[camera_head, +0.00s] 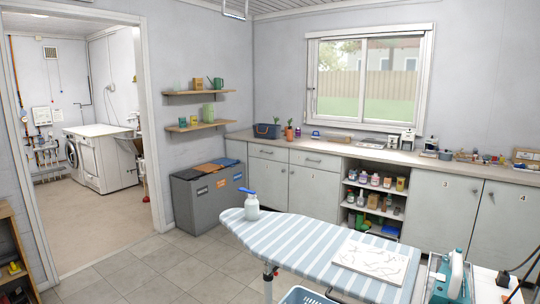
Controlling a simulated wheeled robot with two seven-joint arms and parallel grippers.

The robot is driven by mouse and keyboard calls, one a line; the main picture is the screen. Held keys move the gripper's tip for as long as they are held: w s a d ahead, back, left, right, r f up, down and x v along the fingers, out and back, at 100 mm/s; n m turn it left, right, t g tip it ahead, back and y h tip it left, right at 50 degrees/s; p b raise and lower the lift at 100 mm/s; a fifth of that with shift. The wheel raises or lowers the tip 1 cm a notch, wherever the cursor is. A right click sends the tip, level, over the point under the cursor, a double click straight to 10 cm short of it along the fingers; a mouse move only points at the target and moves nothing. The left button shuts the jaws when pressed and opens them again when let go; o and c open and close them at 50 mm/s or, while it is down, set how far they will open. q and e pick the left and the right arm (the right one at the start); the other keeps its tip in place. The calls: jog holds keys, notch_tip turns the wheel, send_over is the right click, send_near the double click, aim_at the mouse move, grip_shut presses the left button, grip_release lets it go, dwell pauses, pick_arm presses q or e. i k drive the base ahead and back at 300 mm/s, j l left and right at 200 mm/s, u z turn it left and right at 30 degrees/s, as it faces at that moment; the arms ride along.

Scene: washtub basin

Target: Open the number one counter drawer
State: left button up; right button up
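The counter (360,153) runs along the back wall under the window. Two drawers with small handles sit side by side under its left part: a left drawer (262,151) and a right drawer (325,164). Both look shut. Any number on the drawer fronts is too small to read. Cabinet doors lie below them, and larger doors at the right carry the marks 3 (440,205) and 4 (505,230). Neither of my grippers shows in the head view.
A striped ironing board (310,245) with a white bottle (252,207) stands in front of the counter. A grey bin (200,205) stands left of the drawers. Open shelves (376,198) hold several bottles. Tiled floor (165,270) is clear at the left.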

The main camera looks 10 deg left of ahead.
aim_at(278, 148)
jog(key=i+j+u, duration=0.25)
jog(key=i+u, duration=0.2)
jog(key=i+j+u, duration=0.15)
jog(key=i+u, duration=0.35)
jog(key=i+j+u, duration=0.35)
jog(key=i, duration=0.25)
jog(key=i+u, duration=0.35)
jog(key=i, duration=0.25)
jog(key=i+u, duration=0.35)
jog(key=i, duration=0.25)
jog(key=i+l+z, duration=0.25)
jog(key=i+z, duration=0.6)
jog(key=i, duration=0.15)
jog(key=i+j+z, duration=0.1)
jog(key=i+z, duration=0.35)
jog(key=i+j+z, duration=0.3)
jog(key=i+z, duration=0.15)
jog(key=i, duration=0.15)
jog(key=i+l+z, duration=0.2)
jog(key=i+z, duration=0.15)
jog(key=i, duration=0.25)
jog(key=i+z, duration=0.4)
jog(key=i, duration=0.2)
jog(key=i+j+z, duration=0.15)
jog(key=i+z, duration=0.2)
jog(key=i, duration=0.3)
jog(key=i+l+u, duration=0.3)
jog(key=i+l, duration=0.95)
